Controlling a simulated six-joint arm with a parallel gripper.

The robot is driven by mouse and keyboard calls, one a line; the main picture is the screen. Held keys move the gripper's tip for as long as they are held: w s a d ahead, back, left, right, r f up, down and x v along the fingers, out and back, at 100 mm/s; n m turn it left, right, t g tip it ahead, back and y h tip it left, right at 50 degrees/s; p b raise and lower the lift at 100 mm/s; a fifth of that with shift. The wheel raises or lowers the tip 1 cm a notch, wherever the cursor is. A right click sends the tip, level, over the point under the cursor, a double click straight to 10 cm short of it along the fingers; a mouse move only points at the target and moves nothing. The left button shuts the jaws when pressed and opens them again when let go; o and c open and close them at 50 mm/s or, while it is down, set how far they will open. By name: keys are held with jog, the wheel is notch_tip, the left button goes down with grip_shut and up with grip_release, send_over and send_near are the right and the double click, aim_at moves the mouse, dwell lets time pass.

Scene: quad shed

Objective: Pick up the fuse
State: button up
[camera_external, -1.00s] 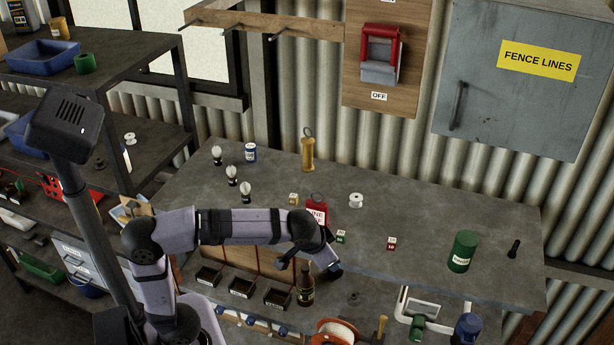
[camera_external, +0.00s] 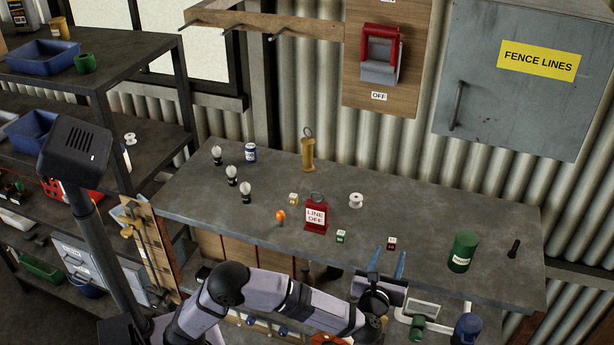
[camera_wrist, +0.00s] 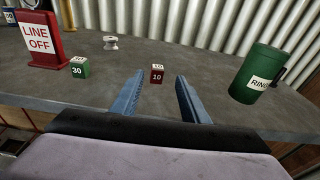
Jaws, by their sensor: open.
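Small labelled blocks that look like fuses stand on the grey bench. A red one marked 10 (camera_external: 391,243) is near the front edge, and it shows in the wrist view (camera_wrist: 157,75). A green one marked 30 (camera_external: 340,237) stands to its left, also in the wrist view (camera_wrist: 79,68). A cream-yellow one (camera_external: 293,199) is farther back. My gripper (camera_external: 388,259) is open and empty at the bench's front edge. In the wrist view its blue fingers (camera_wrist: 160,88) point at the red block, which appears between the tips. I cannot tell the exact gap.
A red LINE OFF tag (camera_external: 316,214) stands left of the green block. A green canister (camera_external: 461,251) stands to the right. A white spool (camera_external: 356,200) and an orange-topped item (camera_external: 281,217) are on the bench (camera_external: 430,215). The space around the red block is clear.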

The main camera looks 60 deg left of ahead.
aim_at(391, 246)
jog(key=shift+w+a+p, duration=0.4)
jog(key=shift+w+a+f, duration=0.2)
jog(key=shift+w+a, duration=0.2)
jog(key=shift+w+a+p, duration=0.2)
jog(key=shift+a+p, duration=0.2)
jog(key=shift+p, duration=0.25)
jog(key=shift+f+p+x, duration=0.15)
jog(key=shift+p+x, duration=0.45)
jog(key=shift+x, duration=0.5)
jog(key=shift+f+p+x, duration=0.15)
jog(key=shift+p+x, duration=0.45)
jog(key=shift+x, duration=0.45)
jog(key=shift+s, duration=0.15)
grip_shut()
